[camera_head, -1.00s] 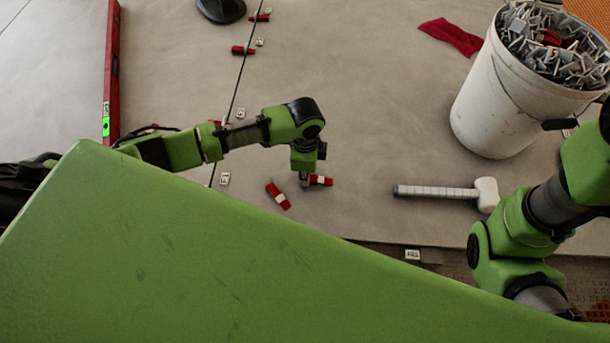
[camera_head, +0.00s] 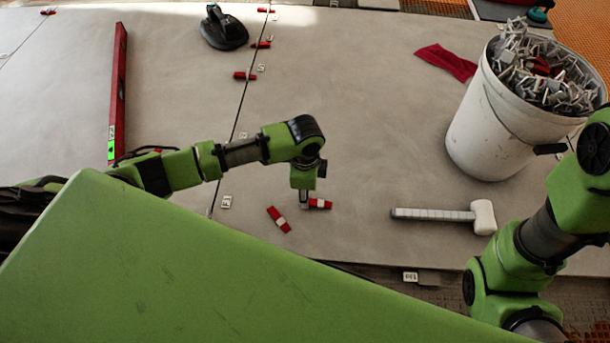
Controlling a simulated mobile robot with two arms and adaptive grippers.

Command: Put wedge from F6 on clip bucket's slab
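A red wedge with a pale band (camera_head: 320,203) lies on the grey slab under the clip bucket, right beside my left gripper (camera_head: 304,204). The gripper points down at the wedge's left end; its fingers are small and partly hidden, so I cannot tell whether they grip it. A second red wedge (camera_head: 279,219) lies tilted on the same slab, a little to the left. The white clip bucket (camera_head: 497,125), full of grey clips, stands on the slab (camera_head: 390,120) at the right. My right arm shows at the right edge, its gripper out of view.
A white-headed mallet (camera_head: 440,214) lies right of the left gripper. A red cloth (camera_head: 446,61) lies beside the bucket. Further red wedges and small labels (camera_head: 226,202) line the seam. A red level (camera_head: 118,95) and a black suction tool (camera_head: 224,29) lie farther back.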

